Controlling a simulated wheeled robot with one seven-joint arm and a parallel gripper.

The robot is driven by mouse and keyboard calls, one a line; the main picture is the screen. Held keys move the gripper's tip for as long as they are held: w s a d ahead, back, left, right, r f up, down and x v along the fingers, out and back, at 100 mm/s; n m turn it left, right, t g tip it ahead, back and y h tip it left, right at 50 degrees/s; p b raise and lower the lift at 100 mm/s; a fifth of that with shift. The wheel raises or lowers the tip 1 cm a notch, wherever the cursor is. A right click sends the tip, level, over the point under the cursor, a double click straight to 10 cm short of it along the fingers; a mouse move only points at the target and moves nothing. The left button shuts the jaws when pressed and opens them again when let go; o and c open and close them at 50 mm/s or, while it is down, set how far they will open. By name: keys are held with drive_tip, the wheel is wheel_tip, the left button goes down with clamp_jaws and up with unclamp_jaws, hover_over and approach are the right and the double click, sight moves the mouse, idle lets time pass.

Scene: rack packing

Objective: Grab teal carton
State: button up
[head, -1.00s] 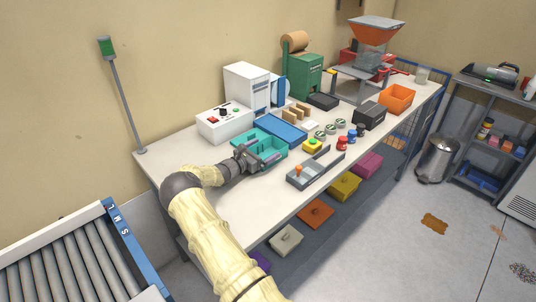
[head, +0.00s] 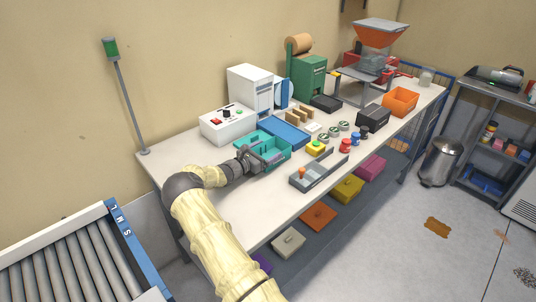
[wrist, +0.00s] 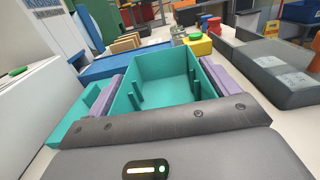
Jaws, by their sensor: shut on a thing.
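The teal carton (head: 280,155) is an open-topped box on the white workbench, in front of a flat blue tray. In the wrist view the carton (wrist: 165,68) is upright and looks empty apart from small inner ribs. My gripper (head: 264,160) reaches it from the left in the head view. In the wrist view its purple finger pads lie along two opposite outer sides of the carton, and my gripper (wrist: 166,88) is shut on it.
A white control box (head: 228,124) and a blue tray (head: 286,134) stand close behind. A grey divided tray (head: 318,173) and a yellow button box (head: 317,148) are to the right. The bench's front left part is clear.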

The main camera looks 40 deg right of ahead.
wheel_tip(320, 180, up, 10)
drive_tip(key=b, duration=0.1)
drive_tip(key=shift+f, duration=0.25)
idle(0.4)
